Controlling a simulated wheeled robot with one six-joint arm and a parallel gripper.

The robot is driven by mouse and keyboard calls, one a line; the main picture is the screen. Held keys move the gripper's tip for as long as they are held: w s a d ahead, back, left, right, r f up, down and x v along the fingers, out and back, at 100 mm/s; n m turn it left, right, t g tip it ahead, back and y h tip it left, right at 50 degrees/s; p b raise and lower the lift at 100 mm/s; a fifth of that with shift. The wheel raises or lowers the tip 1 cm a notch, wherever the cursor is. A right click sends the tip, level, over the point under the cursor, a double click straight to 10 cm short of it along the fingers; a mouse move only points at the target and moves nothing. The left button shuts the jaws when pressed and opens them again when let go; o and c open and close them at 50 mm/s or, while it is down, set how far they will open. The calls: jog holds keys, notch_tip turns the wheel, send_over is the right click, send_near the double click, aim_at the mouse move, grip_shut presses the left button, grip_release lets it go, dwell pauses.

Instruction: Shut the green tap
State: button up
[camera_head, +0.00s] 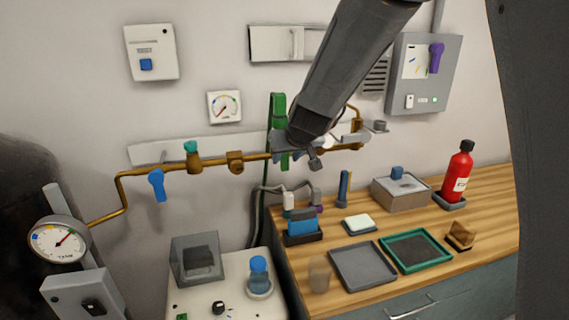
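A green upright lever (278,106), which looks like the green tap's handle, stands at the brass pipe on the wall. A green part also shows below the pipe line. My gripper (294,152) comes down from the upper right and overlaps the lever and pipe in the picture. Its grey end covers the tap's middle. I cannot tell whether it touches the lever, or whether its fingers are open or shut. The brass pipe (216,161) runs left and right of the tap.
A blue tap handle (157,185) hangs from the pipe, and a teal knob (191,147) sits on it. A tank gauge (58,243) is at left. Below are a wooden counter (490,200) with trays, a red bottle (457,174) and a white bench unit (235,272).

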aim_at(285, 158)
jog(key=shift+b+x, duration=0.4)
jog(key=shift+x, duration=1.15)
jog(key=shift+c, duration=0.2)
grip_shut()
